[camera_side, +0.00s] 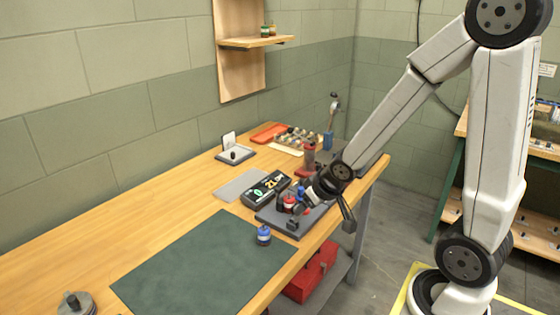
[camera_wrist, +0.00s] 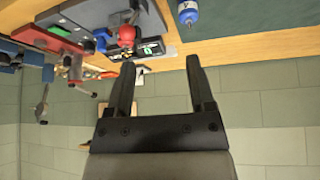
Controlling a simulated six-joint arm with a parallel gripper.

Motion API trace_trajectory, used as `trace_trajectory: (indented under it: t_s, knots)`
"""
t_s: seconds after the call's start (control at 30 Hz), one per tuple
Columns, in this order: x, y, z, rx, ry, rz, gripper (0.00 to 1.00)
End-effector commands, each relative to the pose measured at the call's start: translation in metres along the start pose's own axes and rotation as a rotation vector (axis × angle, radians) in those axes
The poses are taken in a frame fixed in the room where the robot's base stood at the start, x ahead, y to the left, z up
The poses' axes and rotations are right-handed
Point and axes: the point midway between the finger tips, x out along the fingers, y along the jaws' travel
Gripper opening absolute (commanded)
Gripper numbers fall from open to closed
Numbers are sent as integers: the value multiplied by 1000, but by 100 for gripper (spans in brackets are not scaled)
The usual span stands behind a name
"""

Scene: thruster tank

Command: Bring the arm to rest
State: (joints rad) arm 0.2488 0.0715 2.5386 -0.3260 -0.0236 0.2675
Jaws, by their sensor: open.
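My white arm reaches over the right end of the wooden bench (camera_side: 165,205). My gripper shows in the wrist view (camera_wrist: 160,64) with its two black fingers apart and nothing held between them. In the side view the dark gripper end is near the grey tray (camera_side: 272,217) and the small red and blue parts on it; its fingers are hard to make out there. I cannot tell the exact gap between gripper and tray.
A blue bottle-like part (camera_side: 264,235) stands at the corner of the dark green mat (camera_side: 205,265). A black box (camera_side: 266,188) lies behind the tray. A red vise-like tool (camera_side: 309,158) and a rack of small parts (camera_side: 297,140) stand farther back. The mat is otherwise clear.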

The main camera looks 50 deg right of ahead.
Motion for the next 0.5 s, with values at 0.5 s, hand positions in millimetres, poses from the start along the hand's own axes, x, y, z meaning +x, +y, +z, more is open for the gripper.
trace_trajectory:
  t_s: [0.5]
  knots:
    - [-29, -72, 60, -173, -319, -98, 69]
